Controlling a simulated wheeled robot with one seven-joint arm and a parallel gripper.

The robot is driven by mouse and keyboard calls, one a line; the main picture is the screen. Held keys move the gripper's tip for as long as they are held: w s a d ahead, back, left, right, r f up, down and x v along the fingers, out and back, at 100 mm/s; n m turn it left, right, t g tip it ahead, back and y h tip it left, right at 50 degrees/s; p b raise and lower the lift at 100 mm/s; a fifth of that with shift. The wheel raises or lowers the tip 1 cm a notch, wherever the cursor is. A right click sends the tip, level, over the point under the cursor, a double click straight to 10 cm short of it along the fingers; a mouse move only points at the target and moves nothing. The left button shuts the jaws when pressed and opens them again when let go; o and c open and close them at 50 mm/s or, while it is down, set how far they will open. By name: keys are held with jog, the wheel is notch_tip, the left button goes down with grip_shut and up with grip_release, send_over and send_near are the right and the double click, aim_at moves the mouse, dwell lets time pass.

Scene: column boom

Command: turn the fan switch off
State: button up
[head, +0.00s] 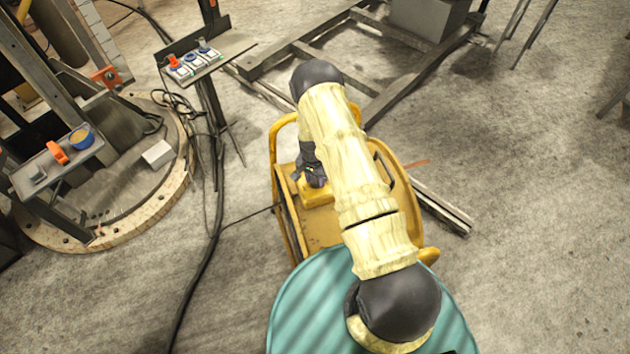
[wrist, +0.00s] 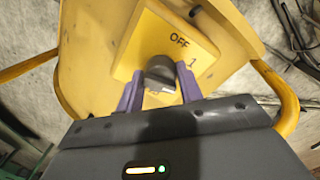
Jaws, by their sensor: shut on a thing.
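The fan (head: 315,240) is a yellow drum-like unit with a tubular frame, standing on the floor under my arm. Its yellow switch box (head: 318,196) also shows in the wrist view (wrist: 150,30), with "OFF" and "1" printed on its face. The black switch knob (wrist: 160,72) sits on the box. My gripper (wrist: 158,82) is shut on the knob, with a purple finger on each side. In the head view my gripper (head: 312,176) is at the box, and the knob is hidden. I cannot tell which mark the knob points to.
A panel with several sockets and plugs (head: 195,62) stands at the upper left, with black cables (head: 213,235) running along the floor. A round wooden base (head: 110,225) lies left. The floor at right (head: 550,220) is mostly clear.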

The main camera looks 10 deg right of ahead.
jog(key=n+b, duration=0.3)
jog(key=shift+f+n, duration=0.15)
jog(key=shift+n, duration=0.15)
jog(key=n+b, duration=0.3)
jog(key=n, duration=0.1)
jog(key=shift+n, duration=0.3)
jog(key=n+b, duration=0.2)
jog(key=n, duration=0.2)
jog(key=shift+t+b, duration=0.3)
jog(key=shift+b, duration=0.05)
jog(key=shift+r+n+b, duration=0.2)
jog(key=shift+n+b, duration=0.3)
jog(key=shift+n, duration=1.2)
jog(key=o, duration=1)
jog(key=shift+c, duration=0.2)
